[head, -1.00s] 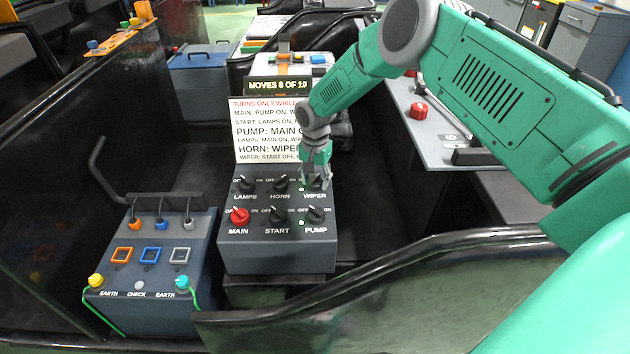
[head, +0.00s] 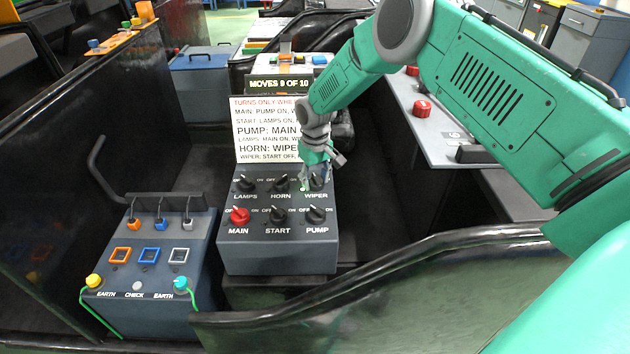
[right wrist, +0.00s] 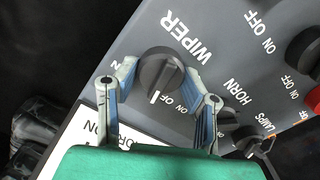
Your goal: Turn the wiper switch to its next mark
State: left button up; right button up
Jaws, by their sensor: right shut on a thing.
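The wiper switch (right wrist: 160,72) is a round black knob with a raised grip and a short white mark. It is at the top right of the grey switch box (head: 277,254). In the head view the gripper partly covers it. My right gripper (head: 316,172) comes down on it from above. In the right wrist view its two fingers stand on either side of the knob, shut on it. The white mark lies near the small ON and OFF lettering; its exact setting is hard to tell. My left gripper is in neither view.
The box also bears a red MAIN knob (head: 240,215) and black LAMPS, HORN, START and PUMP knobs (head: 316,215). A rule card (head: 266,130) stands behind, under a display (head: 279,85) reading MOVES 9 OF 10. A second box (head: 150,300) with levers stands left.

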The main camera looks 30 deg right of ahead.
aim_at(316, 177)
jog(key=n, duration=0.5)
jog(key=shift+n, duration=0.3)
dwell(0.4)
jog(key=o, duration=1.1)
jog(key=shift+o, duration=0.2)
notch_tip(316, 177, up, 12)
jog(key=shift+d, duration=0.1)
